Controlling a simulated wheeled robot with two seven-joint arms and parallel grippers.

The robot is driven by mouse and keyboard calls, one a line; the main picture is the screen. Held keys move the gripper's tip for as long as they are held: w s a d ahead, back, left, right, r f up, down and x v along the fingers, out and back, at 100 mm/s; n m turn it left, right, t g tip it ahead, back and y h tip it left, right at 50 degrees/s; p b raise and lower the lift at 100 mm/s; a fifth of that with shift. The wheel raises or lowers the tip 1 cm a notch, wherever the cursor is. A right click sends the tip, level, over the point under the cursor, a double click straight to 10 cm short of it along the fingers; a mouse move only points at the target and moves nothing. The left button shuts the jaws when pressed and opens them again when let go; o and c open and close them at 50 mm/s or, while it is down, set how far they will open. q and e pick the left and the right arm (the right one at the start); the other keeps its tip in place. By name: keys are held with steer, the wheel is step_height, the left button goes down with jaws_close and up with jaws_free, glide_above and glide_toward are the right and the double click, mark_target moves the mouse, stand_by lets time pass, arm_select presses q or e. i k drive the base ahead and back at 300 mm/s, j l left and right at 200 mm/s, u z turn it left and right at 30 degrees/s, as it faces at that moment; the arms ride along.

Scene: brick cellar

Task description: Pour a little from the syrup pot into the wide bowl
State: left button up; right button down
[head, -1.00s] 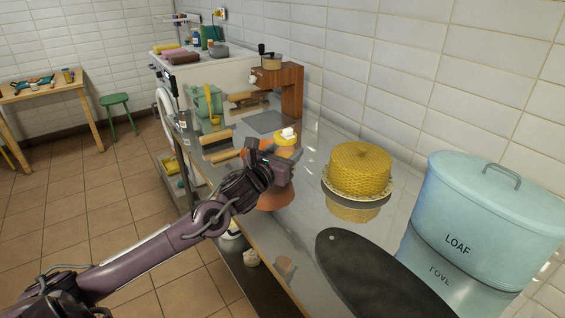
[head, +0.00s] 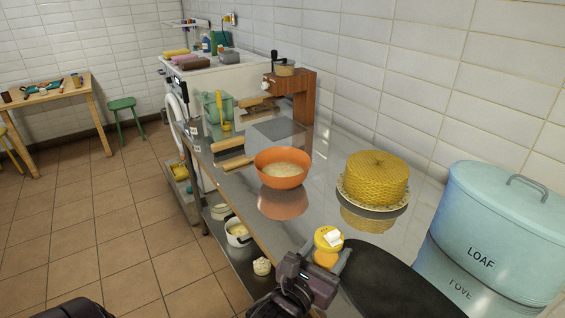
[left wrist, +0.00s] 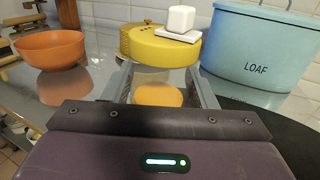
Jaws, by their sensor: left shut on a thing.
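The wide bowl (head: 282,168) is orange and stands upright on the steel counter, with pale contents showing inside. It also shows at the left of the left wrist view (left wrist: 50,50). My left gripper (head: 326,250) is shut on the syrup pot (head: 327,238), a small yellow pot with a white block on top. It is held near the counter's front, to the right of the bowl and apart from it, and looks roughly upright. In the left wrist view the pot (left wrist: 165,50) is between the fingertips. Its spout cannot be made out. My right gripper is out of view.
A yellow woven-patterned cake (head: 376,178) on a plate stands right of the bowl. A blue LOAF bin (head: 500,225) stands at the right. A black board (head: 395,285) lies in front. A wooden grinder (head: 292,90) stands behind. Bare counter lies between bowl and pot.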

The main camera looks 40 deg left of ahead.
mark_target(281, 168)
steer(key=j+z, duration=0.1)
steer(key=j, duration=0.7)
steer(key=j+z, duration=0.1)
steer(key=j, duration=0.65)
steer(key=k+j+z, duration=0.1)
steer(key=j, duration=0.7)
